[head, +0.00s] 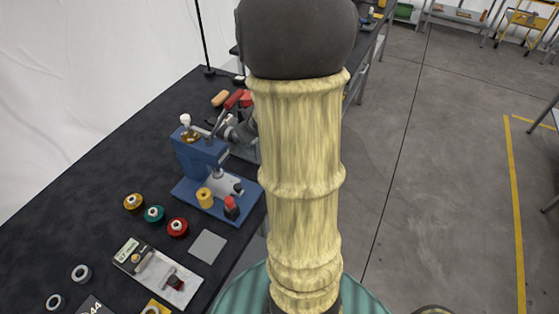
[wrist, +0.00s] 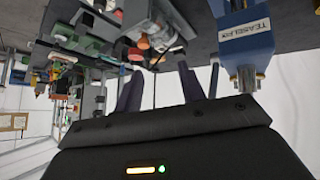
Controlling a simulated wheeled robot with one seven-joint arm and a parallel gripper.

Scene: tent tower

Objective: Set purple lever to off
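I cannot make out a purple lever in either view. My gripper (wrist: 167,82) shows in the wrist view, its dark fingers spread apart with nothing held between them. A blue press-like machine (head: 202,160) stands on the dark bench in the head view. A blue machine with a white label (wrist: 245,45) shows beside the right finger in the wrist view, whose picture is upside down. My arm fills the middle of the head view and hides part of the bench; my gripper is not visible there.
The dark bench (head: 115,150) carries yellow, teal (head: 154,214) and red round parts, a panel with switches (head: 158,272) and a grey square plate (head: 208,247). More tools lie behind the press. Open concrete floor (head: 430,190) is at the right.

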